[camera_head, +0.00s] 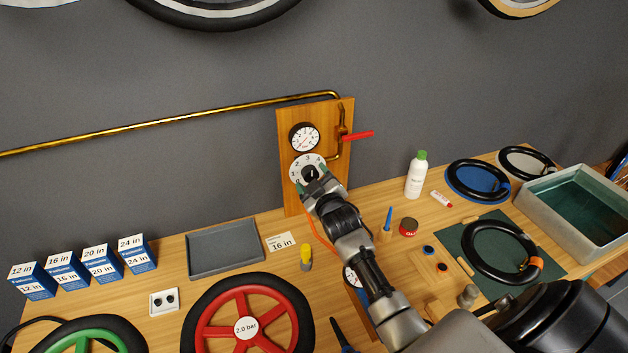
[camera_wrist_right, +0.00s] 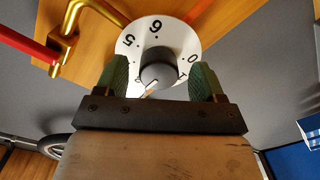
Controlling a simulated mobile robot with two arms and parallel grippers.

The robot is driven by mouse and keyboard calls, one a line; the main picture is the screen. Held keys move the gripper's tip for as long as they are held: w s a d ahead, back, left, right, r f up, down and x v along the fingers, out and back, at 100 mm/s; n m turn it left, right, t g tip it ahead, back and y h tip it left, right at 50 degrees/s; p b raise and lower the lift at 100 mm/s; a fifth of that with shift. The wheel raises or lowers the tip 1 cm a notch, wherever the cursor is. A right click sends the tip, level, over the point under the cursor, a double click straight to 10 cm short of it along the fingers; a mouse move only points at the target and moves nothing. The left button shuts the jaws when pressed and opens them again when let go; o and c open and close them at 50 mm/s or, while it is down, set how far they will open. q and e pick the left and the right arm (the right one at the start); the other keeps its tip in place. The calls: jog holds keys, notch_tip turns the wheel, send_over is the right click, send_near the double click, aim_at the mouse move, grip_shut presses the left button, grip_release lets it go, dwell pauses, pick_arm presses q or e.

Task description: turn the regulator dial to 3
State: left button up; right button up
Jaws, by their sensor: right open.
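The white numbered regulator dial (camera_head: 294,168) is on a wooden board on the wall. Its round dark knob (camera_wrist_right: 158,68) shows in the right wrist view, with 5, 6, 0 and part of 1 around it. The knob's white pointer aims down-left there, towards a part of the dial hidden by the gripper. My right gripper (camera_wrist_right: 159,82) is open, its green fingers on either side of the knob. I cannot tell whether they touch it. In the head view this gripper (camera_head: 314,184) covers the dial's lower part. My left gripper is not in view.
A pressure gauge (camera_head: 304,137) is just above the dial. A red-handled valve (camera_head: 357,135) on a brass pipe (camera_head: 200,119) is to its upper right. The bench below holds a grey tray (camera_head: 224,249), a red wheel (camera_head: 246,302), a white bottle (camera_head: 416,177) and tyres.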

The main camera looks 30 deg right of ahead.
jog(key=b+v, duration=0.3)
jog(key=v, duration=0.7)
jog(key=shift+s, duration=0.45)
